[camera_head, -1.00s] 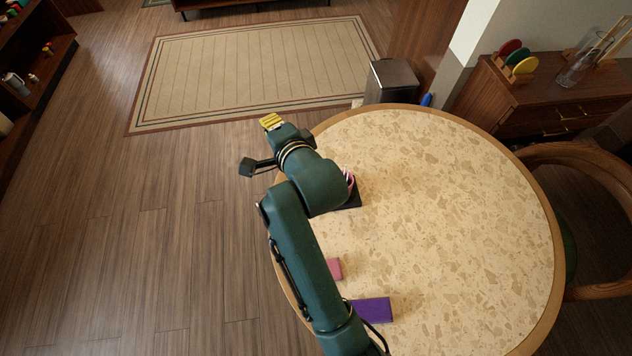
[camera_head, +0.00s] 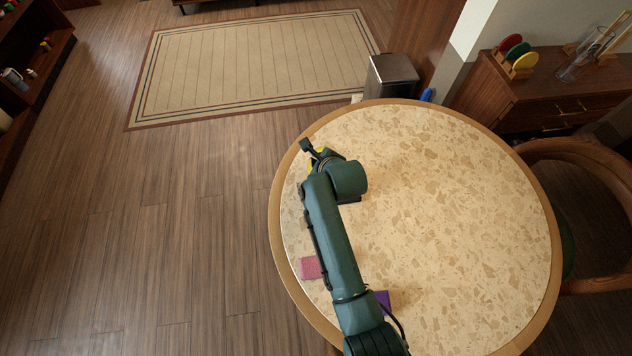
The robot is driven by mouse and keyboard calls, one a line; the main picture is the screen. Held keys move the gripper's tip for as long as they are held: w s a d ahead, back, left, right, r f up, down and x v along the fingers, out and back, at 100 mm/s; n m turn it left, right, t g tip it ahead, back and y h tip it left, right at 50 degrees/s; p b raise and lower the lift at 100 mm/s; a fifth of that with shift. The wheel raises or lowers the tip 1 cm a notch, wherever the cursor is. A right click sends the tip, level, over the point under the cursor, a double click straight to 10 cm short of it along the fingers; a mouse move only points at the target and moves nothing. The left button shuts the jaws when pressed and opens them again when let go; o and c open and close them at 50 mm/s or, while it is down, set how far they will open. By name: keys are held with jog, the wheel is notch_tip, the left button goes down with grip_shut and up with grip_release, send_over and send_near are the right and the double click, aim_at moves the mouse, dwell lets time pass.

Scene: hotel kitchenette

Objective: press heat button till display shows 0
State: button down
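My gripper (camera_head: 318,158) is at the far left part of the round table, mostly hidden behind my own green arm. Only a bit of yellow and a dark part beside it show, so I cannot tell whether its fingers are open or shut. A dark, flat-edged object (camera_head: 352,200) on the table peeks out from under my arm; most of it is hidden and I cannot tell what it is. No heat button or display can be made out.
The round speckled table (camera_head: 460,210) is clear across its middle and right. A pink block (camera_head: 311,267) and a purple block (camera_head: 383,299) lie beside my arm. A bin (camera_head: 392,75) stands behind the table, a wooden chair (camera_head: 590,165) at right.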

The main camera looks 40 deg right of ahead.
notch_tip(320, 180, down, 6)
jog(key=b, duration=0.5)
jog(key=shift+r, duration=0.15)
jog(key=shift+f+b, duration=0.3)
jog(key=shift+f, duration=0.6)
jog(key=shift+f, duration=0.1)
jog(key=shift+f, duration=0.3)
jog(key=shift+f, duration=0.45)
dwell(0.7)
jog(key=shift+r, duration=0.1)
jog(key=shift+r+p, duration=0.75)
